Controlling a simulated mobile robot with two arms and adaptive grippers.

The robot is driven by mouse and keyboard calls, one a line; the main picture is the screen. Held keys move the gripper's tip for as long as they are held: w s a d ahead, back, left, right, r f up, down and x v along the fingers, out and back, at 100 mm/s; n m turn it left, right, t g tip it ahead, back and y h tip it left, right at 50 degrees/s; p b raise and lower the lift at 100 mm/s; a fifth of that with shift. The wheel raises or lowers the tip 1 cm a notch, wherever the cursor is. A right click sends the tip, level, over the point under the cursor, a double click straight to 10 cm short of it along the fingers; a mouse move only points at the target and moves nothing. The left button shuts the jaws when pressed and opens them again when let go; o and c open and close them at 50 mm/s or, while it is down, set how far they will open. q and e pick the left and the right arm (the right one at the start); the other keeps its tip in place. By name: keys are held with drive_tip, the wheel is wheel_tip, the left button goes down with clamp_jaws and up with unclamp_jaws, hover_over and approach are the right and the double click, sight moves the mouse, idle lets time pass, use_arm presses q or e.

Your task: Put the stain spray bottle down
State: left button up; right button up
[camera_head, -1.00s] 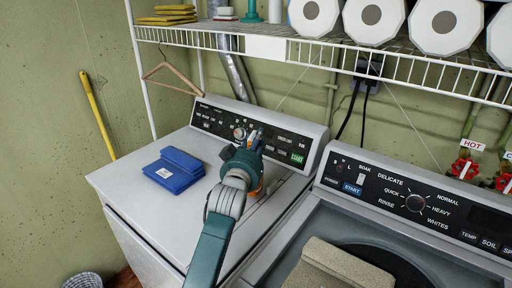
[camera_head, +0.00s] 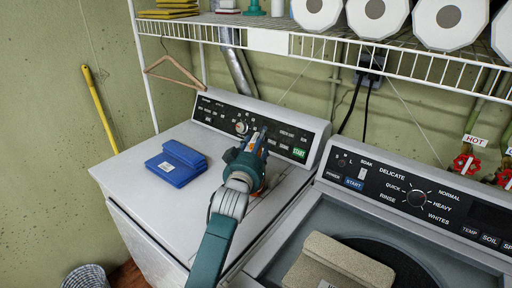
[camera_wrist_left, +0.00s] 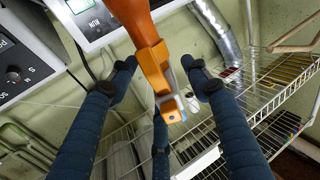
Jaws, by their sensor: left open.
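The stain spray bottle is orange and mostly hidden behind my left gripper (camera_head: 254,146) in the head view. A sliver of the orange bottle (camera_head: 262,184) shows at the gripper's right side, over the white dryer top (camera_head: 150,209) near its control panel. In the left wrist view the orange bottle (camera_wrist_left: 152,62) lies between the spread blue fingers of my left gripper (camera_wrist_left: 163,75). Gaps show between the fingers and the bottle, so the gripper is open around it. The bottle's base contact is hidden. My right gripper is in neither view.
A folded blue cloth (camera_head: 176,163) lies on the dryer left of my arm. The dryer's control panel (camera_head: 262,128) rises behind. A washer (camera_head: 460,236) with a beige item (camera_head: 340,266) stands at right. A wire shelf (camera_head: 330,47) with paper rolls hangs above.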

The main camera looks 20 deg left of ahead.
use_arm(q)
drive_tip(key=s+b, duration=0.2)
drive_tip(key=s, duration=1)
drive_tip(key=shift+d, duration=0.4)
